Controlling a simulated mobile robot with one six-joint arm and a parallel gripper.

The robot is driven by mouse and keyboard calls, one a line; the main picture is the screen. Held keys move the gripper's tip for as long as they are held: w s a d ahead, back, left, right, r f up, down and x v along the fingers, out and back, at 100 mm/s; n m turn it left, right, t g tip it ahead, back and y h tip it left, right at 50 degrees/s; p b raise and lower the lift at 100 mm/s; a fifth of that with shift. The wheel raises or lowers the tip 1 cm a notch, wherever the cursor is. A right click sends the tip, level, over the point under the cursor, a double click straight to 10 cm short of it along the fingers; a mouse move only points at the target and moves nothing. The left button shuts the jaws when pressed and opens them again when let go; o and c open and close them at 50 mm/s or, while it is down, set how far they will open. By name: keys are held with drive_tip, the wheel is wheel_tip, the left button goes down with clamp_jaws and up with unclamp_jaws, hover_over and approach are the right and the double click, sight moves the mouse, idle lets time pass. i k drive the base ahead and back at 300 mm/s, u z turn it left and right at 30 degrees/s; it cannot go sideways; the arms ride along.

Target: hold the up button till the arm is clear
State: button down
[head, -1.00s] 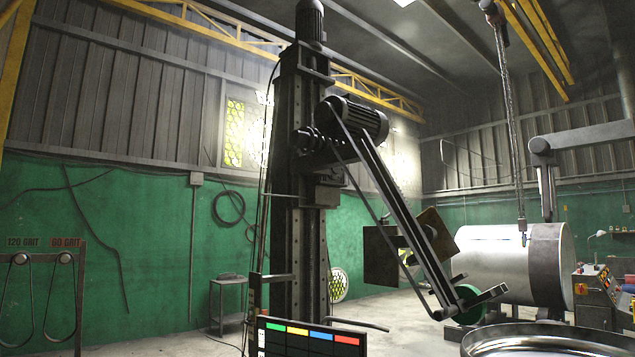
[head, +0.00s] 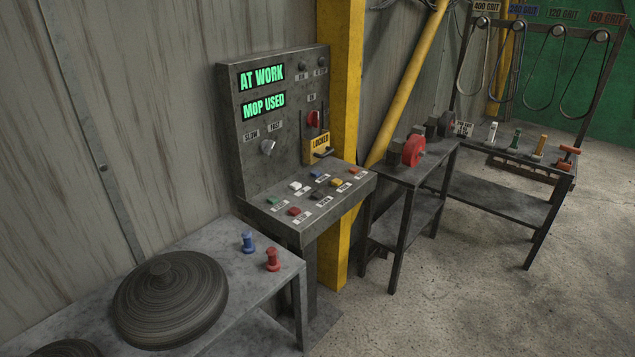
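The control console (head: 236,150) stands against the wall left of centre. Its sloped desk carries several coloured push buttons: green (head: 273,199), red (head: 294,211), white (head: 296,186), blue (head: 316,175), yellow (head: 340,183), orange (head: 353,170) and others. Their labels are too small to read, so I cannot tell which is the up button. Green displays read AT WORK (head: 261,77) and MOP USED (head: 263,104). A SLOW/FAST knob (head: 268,147), a red switch (head: 313,118) and a yellow LOCKED plate (head: 314,149) are on the upright face. The polishing arm and my gripper are out of view.
A metal bench (head: 255,297) at lower left holds a ridged dark disc (head: 172,298), a blue peg (head: 248,241) and a red peg (head: 272,259). A yellow post (head: 349,110) stands behind the console. Floor is clear at lower right.

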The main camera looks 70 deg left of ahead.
sight(296, 185)
drive_tip(key=z, duration=0.5)
drive_tip(key=i, duration=1.45)
drive_tip(key=z, duration=0.15)
drive_tip(key=k, duration=0.2)
drive_tip(key=u, duration=3.05)
